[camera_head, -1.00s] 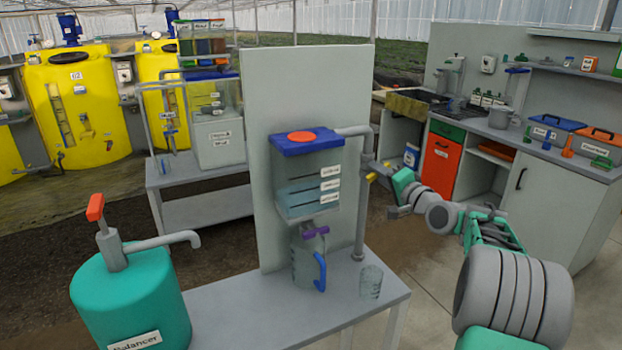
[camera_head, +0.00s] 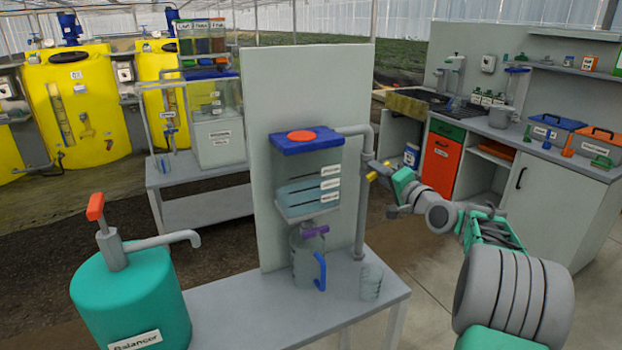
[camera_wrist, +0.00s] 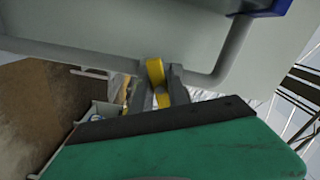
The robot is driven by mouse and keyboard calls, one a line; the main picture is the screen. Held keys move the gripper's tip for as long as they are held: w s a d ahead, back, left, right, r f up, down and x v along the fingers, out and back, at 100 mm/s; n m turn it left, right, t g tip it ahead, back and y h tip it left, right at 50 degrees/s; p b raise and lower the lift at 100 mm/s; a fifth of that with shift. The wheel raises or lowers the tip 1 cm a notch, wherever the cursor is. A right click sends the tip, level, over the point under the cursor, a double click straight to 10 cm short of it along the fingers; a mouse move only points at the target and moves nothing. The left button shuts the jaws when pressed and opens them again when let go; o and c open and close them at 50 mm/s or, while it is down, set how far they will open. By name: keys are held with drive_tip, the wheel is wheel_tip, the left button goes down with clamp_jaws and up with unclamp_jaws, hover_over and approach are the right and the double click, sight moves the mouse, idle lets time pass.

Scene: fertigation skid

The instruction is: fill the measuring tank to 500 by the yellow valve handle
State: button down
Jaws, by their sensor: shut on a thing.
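The measuring tank (camera_head: 309,178) is a clear box with a blue lid (camera_head: 330,142) and an orange-red cap, mounted on a grey panel. It holds pale bluish liquid. Labels (camera_head: 330,184) mark lines on its front, but their numbers are too small to read. A grey pipe (camera_head: 360,215) runs down the panel's right side. The yellow valve handle (camera_head: 372,177) is on this pipe, and it also shows in the wrist view (camera_wrist: 155,72). My gripper (camera_head: 384,171) is shut on the handle, with its fingers on either side, partly hiding it.
A clear jug with a blue handle (camera_head: 320,272) stands under the tank's purple tap (camera_head: 315,232). A clear cup (camera_head: 371,281) is beside it on the bench. A green Balancer drum (camera_head: 135,300) with a pump stands left. Open floor lies right of the bench.

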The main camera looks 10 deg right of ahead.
drive_tip(key=shift+f, duration=0.1)
drive_tip(key=r+m+p, duration=0.1)
drive_tip(key=p, duration=0.2)
drive_tip(key=m+p, duration=0.2)
drive_tip(key=shift+r+p, duration=0.2)
drive_tip(key=shift+p, duration=0.1)
drive_tip(key=shift+f+m+p, duration=0.1)
drive_tip(key=shift+m+p, duration=0.6)
drive_tip(key=shift+p, duration=0.25)
drive_tip(key=shift+f+m+p, duration=0.25)
drive_tip(key=shift+m+p, duration=0.15)
drive_tip(key=shift+m, duration=0.2)
drive_tip(key=shift+f, duration=0.3)
drive_tip(key=c, duration=1.2)
unclamp_jaws()
drive_tip(key=shift+c, duration=0.2)
